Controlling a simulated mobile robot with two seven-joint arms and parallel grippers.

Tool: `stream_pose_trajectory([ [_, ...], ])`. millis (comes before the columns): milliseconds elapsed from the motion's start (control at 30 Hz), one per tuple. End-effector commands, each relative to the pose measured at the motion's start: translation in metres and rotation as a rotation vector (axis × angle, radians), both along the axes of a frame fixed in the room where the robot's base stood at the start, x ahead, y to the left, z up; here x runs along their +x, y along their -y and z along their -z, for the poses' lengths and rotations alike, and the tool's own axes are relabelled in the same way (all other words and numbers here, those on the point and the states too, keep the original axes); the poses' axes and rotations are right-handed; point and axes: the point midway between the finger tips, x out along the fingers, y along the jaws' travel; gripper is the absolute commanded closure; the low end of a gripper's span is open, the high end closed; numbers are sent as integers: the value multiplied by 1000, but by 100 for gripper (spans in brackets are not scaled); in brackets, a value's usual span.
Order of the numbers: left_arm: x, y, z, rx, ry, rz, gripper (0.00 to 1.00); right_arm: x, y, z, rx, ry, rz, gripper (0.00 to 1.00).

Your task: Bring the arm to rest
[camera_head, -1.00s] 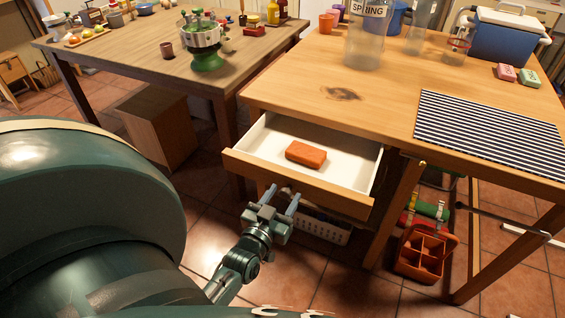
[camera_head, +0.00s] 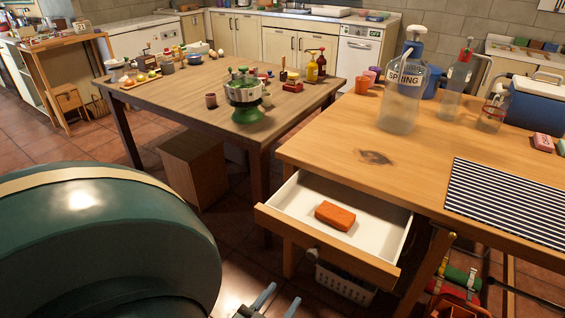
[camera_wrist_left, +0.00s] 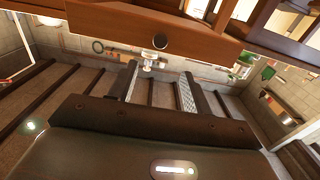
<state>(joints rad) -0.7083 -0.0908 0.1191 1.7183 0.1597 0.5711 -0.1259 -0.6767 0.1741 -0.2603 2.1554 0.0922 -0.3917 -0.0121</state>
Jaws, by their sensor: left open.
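My left gripper (camera_head: 278,301) shows at the bottom edge of the head view, with only its fingertips in the picture. It is below and in front of the pulled-out drawer (camera_head: 325,243), apart from it. In the left wrist view the two fingers (camera_wrist_left: 159,85) are spread with nothing between them. An orange block (camera_head: 335,215) lies in the drawer's white inside. The rest of my left arm's lower part is cut off in the head view. My right gripper is not seen.
The drawer belongs to the wooden table (camera_head: 400,160), which carries a large clear bottle (camera_head: 399,112) and a striped mat (camera_head: 510,200). A white basket (camera_head: 345,284) stands below. A brown box (camera_head: 195,168) stands beneath the other table (camera_head: 185,95).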

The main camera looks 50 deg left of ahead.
Motion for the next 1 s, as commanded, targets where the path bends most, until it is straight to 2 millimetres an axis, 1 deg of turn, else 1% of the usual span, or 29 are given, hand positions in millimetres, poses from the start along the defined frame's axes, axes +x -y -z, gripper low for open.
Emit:
stream_pose_trajectory([
  [400,1,0,0,0,-2,1,51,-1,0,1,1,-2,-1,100],
  [467,3,1,0,-4,-11,8,51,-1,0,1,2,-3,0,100],
  [567,14,8,0,-20,-63,40,51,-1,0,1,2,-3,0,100],
  [700,36,25,0,-50,-217,125,51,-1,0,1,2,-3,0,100],
  [800,46,40,0,-68,-359,188,51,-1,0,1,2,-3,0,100],
  [900,47,54,-2,-74,-505,242,51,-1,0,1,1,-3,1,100],
  [1000,41,65,-7,-72,-653,284,51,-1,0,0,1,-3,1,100],
])
